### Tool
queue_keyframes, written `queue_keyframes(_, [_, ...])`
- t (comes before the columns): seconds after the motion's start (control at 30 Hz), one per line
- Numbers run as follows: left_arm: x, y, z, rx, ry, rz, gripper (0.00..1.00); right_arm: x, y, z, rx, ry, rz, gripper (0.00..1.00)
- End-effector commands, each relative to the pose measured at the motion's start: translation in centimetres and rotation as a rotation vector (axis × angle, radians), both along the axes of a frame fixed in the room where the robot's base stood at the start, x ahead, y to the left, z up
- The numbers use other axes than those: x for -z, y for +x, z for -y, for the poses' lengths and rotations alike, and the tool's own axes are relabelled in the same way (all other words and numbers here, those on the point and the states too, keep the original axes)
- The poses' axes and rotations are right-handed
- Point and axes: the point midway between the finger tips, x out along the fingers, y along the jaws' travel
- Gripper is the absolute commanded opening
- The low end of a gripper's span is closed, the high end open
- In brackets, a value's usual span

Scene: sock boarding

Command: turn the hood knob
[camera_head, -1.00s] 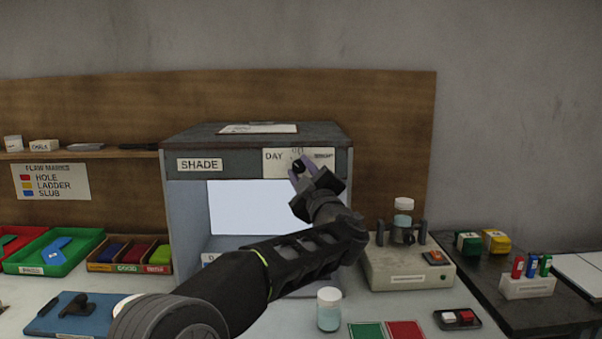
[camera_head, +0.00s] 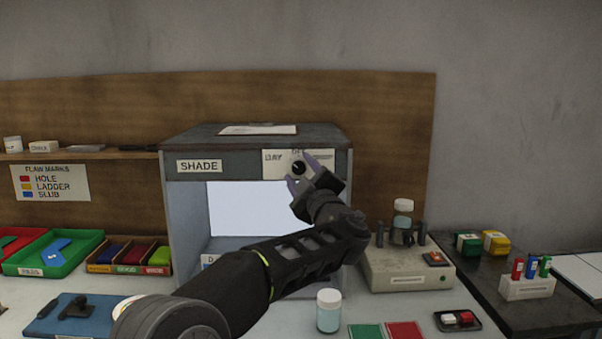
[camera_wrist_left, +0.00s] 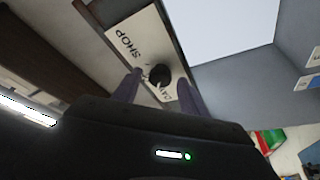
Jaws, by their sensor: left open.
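The hood (camera_head: 170,215) is a grey box marked SHADE with a lit white interior. Its black round knob (camera_head: 298,167) sits on a pale label plate (camera_head: 273,158) at the front's upper right; DAY shows left of the knob. My left gripper (camera_head: 300,172) is in front of the knob, with its two purple-grey fingers apart around it. In the left wrist view the knob (camera_wrist_left: 159,75) lies between and just beyond the fingertips (camera_wrist_left: 157,85); I cannot tell whether they touch it. The plate there reads SHOP and DAY. My right gripper is not in view.
A clipboard (camera_head: 258,130) lies on the hood. A grey device (camera_head: 390,275) with a jar (camera_head: 403,215) stands right of it. Another jar (camera_head: 329,310) stands on the bench in front. Trays of coloured pieces (camera_head: 130,254) are at left.

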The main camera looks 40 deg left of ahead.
Motion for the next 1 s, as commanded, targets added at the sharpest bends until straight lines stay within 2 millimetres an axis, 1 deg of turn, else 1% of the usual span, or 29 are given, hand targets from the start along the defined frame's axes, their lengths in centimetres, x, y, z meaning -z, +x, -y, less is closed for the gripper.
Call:
queue_keyframes(0.17, [0.1,-0.2,0.2,0.000,0.000,0.000,0.51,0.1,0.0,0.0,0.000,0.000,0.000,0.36])
queue_keyframes(0.27, [0.4,-0.6,0.9,0.001,0.000,0.000,0.51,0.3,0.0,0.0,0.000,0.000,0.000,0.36])
queue_keyframes(0.6, [1.6,-3.5,5.1,0.002,-0.001,0.000,0.51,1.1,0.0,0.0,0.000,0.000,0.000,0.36])
queue_keyframes(0.7, [1.9,-4.1,6.0,0.001,0.000,0.000,0.51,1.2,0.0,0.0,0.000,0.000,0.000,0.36])
queue_keyframes(1.0, [1.9,-4.3,6.2,0.000,0.000,0.000,0.51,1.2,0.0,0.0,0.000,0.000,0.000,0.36])
